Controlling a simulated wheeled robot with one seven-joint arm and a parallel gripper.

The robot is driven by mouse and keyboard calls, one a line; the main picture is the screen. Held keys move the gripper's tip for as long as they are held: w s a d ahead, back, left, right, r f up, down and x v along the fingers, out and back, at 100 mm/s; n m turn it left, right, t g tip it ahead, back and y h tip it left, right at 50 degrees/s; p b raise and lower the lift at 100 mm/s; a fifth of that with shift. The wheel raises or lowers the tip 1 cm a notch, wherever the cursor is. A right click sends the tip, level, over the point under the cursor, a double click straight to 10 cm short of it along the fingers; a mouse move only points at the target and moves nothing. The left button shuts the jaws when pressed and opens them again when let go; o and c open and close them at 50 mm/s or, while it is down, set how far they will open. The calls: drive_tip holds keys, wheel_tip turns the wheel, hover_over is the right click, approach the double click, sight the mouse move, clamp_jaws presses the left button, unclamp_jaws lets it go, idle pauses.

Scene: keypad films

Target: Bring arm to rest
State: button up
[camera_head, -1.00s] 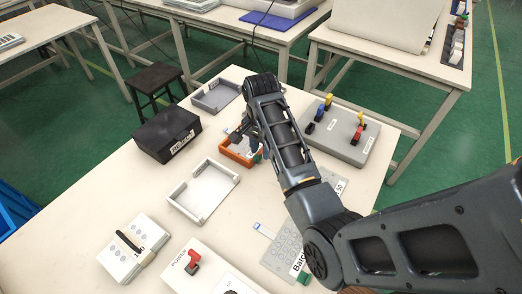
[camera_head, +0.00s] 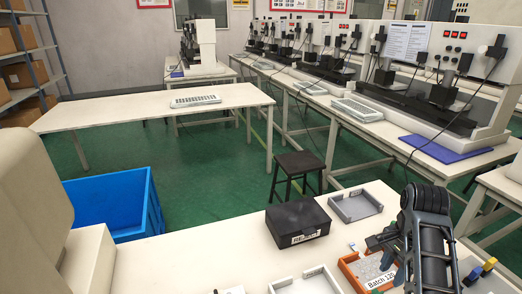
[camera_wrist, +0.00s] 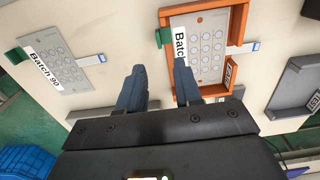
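My gripper (camera_wrist: 160,80) is open, with a clear gap between its two fingers and bare table showing through it. In the head view my gripper (camera_head: 378,243) is at the right, near the orange tray (camera_head: 352,275). The orange tray also shows in the wrist view (camera_wrist: 236,48). A grey keypad film (camera_wrist: 212,48) with a "Batch" label and a green tab lies in it, its label partly cut off. A second film (camera_wrist: 62,68), labelled "Batch 90", lies on the table at the left of the wrist view.
A black labelled box (camera_head: 298,221), a grey tray (camera_head: 357,204) and a white tray (camera_head: 305,284) stand on the white table (camera_head: 215,262). A blue bin (camera_head: 112,200) is on the floor at left, a black stool (camera_head: 300,164) behind the table.

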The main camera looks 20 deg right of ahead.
drive_tip(key=s+f+n+t+h, duration=0.1)
drive_tip(key=s+f, duration=0.1)
drive_tip(key=s+d+f+n+t+h, duration=0.1)
drive_tip(key=s+f+n, duration=0.1)
drive_tip(key=s+d+f+n+h, duration=0.1)
drive_tip(key=s+f, duration=0.1)
drive_tip(key=shift+s+d+n+t+h, duration=0.1)
drive_tip(key=shift+s+n+t+h, duration=0.2)
drive_tip(key=shift+s+t+h, duration=0.1)
drive_tip(key=s+a+n+t, duration=0.1)
drive_tip(key=s, duration=0.1)
drive_tip(key=s+a+n+t, duration=0.1)
drive_tip(key=s+a+n, duration=0.1)
drive_tip(key=s+a+n+t, duration=0.1)
drive_tip(key=s+n, duration=0.1)
drive_tip(key=shift+s+a+f+t+h, duration=0.2)
drive_tip(key=shift+s+t+h, duration=0.1)
drive_tip(key=shift+t, duration=0.1)
drive_tip(key=s+a+r+n+t+y, duration=0.4)
drive_tip(key=s+a+r+n+t, duration=0.4)
drive_tip(key=s+a+r, duration=0.9)
wheel_tip(320, 180, up, 2)
drive_tip(key=shift+a+r, duration=0.1)
drive_tip(key=shift+a, duration=0.7)
